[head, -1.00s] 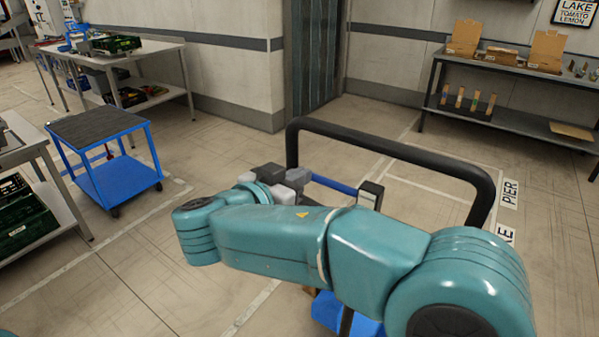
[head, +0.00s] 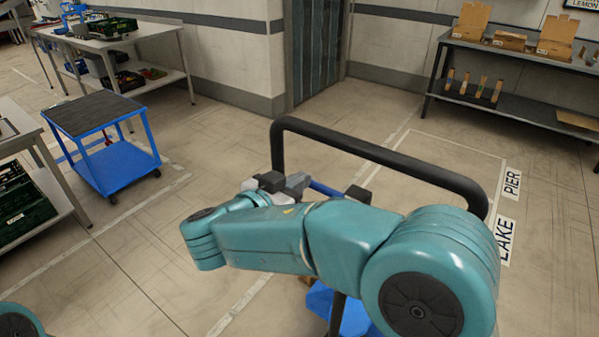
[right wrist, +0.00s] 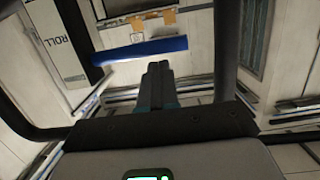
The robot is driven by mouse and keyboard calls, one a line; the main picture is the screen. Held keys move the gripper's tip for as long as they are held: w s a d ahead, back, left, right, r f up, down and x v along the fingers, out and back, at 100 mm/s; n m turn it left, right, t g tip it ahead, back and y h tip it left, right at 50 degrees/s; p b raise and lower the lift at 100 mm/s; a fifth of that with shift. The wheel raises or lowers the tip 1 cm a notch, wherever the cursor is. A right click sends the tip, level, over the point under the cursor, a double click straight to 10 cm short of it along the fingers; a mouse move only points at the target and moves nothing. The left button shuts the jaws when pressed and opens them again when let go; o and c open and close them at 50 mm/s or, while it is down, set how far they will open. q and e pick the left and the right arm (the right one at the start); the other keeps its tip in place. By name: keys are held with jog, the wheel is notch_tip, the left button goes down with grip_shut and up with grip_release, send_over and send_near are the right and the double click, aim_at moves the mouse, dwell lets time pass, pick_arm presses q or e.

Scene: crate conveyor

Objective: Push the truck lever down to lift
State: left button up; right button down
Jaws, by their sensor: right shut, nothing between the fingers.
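The truck shows as a black hoop handle (head: 385,157) in the middle of the head view, with a blue deck part (head: 322,300) low behind my arm. A blue bar, which looks like the lever, crosses inside the hoop (head: 325,189). Its right end meets a dark block (head: 357,193). In the right wrist view the blue bar (right wrist: 140,51) lies just beyond my fingertips. My right gripper (head: 299,183) is shut and empty, close to the bar's left part. It also shows in the right wrist view (right wrist: 158,68). Whether it touches the bar I cannot tell. My left gripper is out of view.
A blue cart (head: 115,165) stands at left between workbenches. A dark shelf table (head: 505,108) with cardboard boxes stands at back right. Floor labels and a white outline lie right of the hoop. Open floor lies left of the truck.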

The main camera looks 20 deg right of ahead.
jog(key=shift+w+d+f, duration=0.1)
jog(key=shift+f, duration=0.2)
notch_tip(320, 180, down, 3)
jog(key=n+b, duration=0.1)
jog(key=b, duration=0.1)
jog(key=n+b, duration=0.1)
jog(key=b, duration=0.2)
jog(key=shift+w+r+g+h, duration=0.1)
jog(key=shift+r+g+h, duration=0.1)
jog(key=shift+g+h, duration=0.15)
